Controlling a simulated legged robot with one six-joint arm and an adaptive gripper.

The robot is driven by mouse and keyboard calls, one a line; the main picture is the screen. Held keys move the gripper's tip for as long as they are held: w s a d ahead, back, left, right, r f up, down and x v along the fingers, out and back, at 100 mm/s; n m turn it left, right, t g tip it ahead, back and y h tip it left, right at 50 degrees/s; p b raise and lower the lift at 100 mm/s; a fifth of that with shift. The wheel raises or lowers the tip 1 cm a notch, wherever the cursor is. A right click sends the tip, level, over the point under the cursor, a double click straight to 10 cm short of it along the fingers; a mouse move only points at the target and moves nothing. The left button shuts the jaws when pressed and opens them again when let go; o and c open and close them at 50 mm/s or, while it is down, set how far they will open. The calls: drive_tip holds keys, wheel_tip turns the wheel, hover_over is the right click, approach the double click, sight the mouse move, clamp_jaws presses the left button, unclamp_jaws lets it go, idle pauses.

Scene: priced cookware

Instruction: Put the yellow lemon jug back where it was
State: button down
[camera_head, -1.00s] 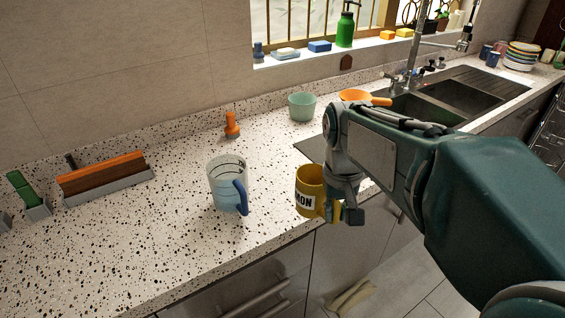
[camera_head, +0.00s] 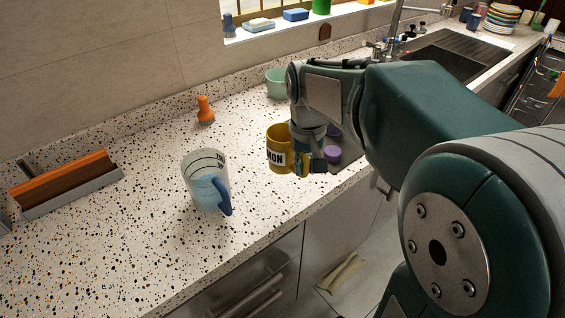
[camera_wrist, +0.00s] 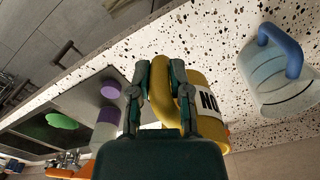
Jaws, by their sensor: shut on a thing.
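The yellow lemon jug (camera_head: 278,150), with a white label reading "MON" in part, is upright in the head view, at the front part of the counter. My gripper (camera_head: 312,168) is at its right side. In the wrist view my gripper (camera_wrist: 160,95) is shut on the handle of the yellow jug (camera_wrist: 205,83), with a finger on each side of the handle. I cannot tell for sure whether the jug's base touches the counter. Part of the jug is hidden behind my gripper.
A clear measuring jug with a blue handle (camera_head: 205,182) stands left of the yellow jug. An orange brush (camera_head: 205,110) and green cup (camera_head: 276,84) are behind. Purple-topped items (camera_head: 333,153) stand close right of my gripper. The counter (camera_head: 120,235) is clear at front left.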

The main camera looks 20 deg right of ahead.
drive_tip(key=w+f, duration=0.2)
drive_tip(key=w, duration=0.1)
drive_tip(key=w+f, duration=0.6)
drive_tip(key=w, duration=0.1)
drive_tip(key=shift+w+d+f, duration=0.1)
drive_tip(key=shift+f, duration=1.5)
drive_tip(key=c, duration=0.6)
unclamp_jaws()
drive_tip(key=shift+f, duration=0.1)
